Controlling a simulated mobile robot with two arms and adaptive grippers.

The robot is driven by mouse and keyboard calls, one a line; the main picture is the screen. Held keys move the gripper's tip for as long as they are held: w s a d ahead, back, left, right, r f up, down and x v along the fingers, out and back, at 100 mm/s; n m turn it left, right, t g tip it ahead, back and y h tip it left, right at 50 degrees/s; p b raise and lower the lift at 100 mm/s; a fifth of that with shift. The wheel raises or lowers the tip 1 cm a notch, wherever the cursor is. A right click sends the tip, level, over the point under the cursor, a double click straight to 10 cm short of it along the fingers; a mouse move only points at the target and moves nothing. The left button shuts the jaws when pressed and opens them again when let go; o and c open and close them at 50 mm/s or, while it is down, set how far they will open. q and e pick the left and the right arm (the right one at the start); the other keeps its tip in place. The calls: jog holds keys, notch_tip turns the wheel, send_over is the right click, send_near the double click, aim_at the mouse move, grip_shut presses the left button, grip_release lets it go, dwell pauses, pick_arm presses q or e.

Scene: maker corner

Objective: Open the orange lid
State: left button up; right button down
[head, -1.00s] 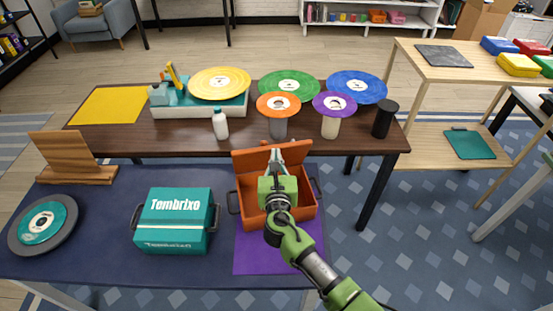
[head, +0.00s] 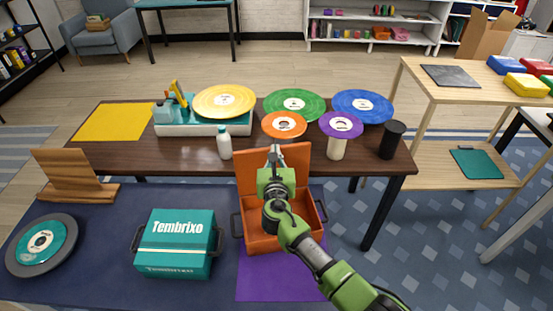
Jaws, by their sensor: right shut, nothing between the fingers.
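The orange box (head: 262,243) stands on a purple mat on the near table, with black handles at its sides. Its orange lid (head: 244,170) is raised and stands about upright at the back, and the inside of the box shows. My right gripper (head: 274,152) is at the front of the lid near its top edge, fingers pointing away, shut and empty. The gripper and wrist hide the lid's middle and part of the box; I cannot tell if the fingers touch the lid. My left gripper is not in view.
A teal Tembrixo box (head: 177,243) stands left of the orange box on the near table (head: 100,225). A purple mat (head: 280,285) lies under the orange box. The dark table (head: 195,155) behind carries discs, a white bottle (head: 224,145) and a black cylinder (head: 392,140).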

jog(key=shift+w+a, duration=0.15)
jog(key=shift+w, duration=0.55)
jog(key=shift+r, duration=0.1)
